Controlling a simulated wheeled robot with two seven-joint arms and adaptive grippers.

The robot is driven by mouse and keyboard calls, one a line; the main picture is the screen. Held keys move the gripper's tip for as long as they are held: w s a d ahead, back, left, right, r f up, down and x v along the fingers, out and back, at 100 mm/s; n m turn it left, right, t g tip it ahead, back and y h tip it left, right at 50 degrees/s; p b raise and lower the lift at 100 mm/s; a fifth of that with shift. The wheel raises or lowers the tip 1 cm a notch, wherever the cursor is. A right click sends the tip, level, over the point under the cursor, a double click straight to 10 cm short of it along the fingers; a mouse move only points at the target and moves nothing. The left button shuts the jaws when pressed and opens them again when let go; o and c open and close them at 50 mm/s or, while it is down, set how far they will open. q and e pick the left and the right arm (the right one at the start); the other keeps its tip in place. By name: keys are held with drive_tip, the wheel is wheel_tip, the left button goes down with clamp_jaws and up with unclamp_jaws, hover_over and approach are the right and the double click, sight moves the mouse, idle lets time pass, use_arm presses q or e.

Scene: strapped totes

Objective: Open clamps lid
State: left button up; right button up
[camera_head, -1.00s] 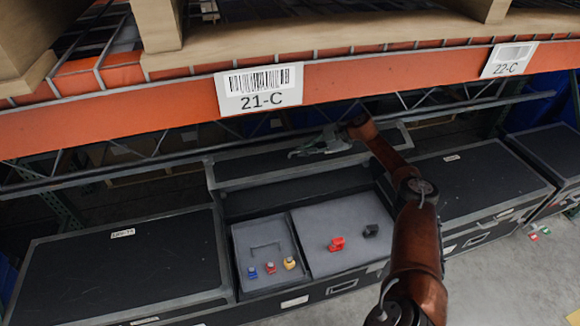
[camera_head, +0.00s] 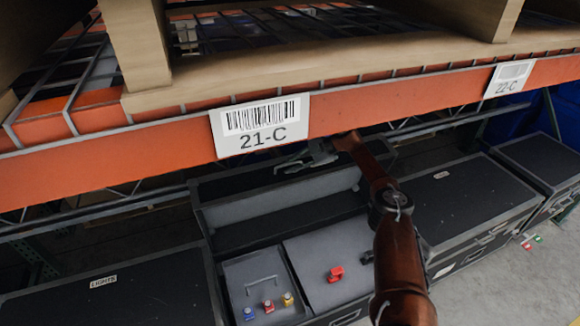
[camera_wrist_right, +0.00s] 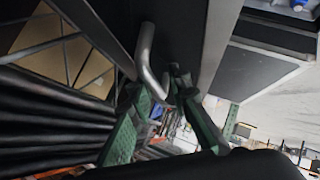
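The middle black case stands open. Its raised lid (camera_head: 232,217) shows a hollow inside behind two grey panels. The left panel (camera_head: 234,275) has a wire handle and small blue (camera_head: 249,313), red (camera_head: 268,306) and yellow (camera_head: 288,299) pieces. The right panel (camera_head: 312,292) has a red clamp-like piece (camera_head: 335,273); a dark piece beside it is partly behind my arm. My right gripper (camera_head: 305,160) is at the lid's top edge. In the right wrist view its green fingers (camera_wrist_right: 160,80) are around or beside a grey bar handle (camera_wrist_right: 147,50); I cannot tell whether they grip it. My left gripper is out of view.
An orange shelf beam (camera_head: 350,108) with labels 21-C and 22-C runs close above my right gripper. Closed black cases stand at left (camera_head: 130,295) and right (camera_head: 470,200).

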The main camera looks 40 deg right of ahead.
drive_tip(key=shift+o, duration=1.2)
drive_tip(key=shift+a+f, duration=0.1)
drive_tip(key=shift+a, duration=0.1)
drive_tip(key=v, duration=1.2)
drive_tip(key=shift+w, duration=0.1)
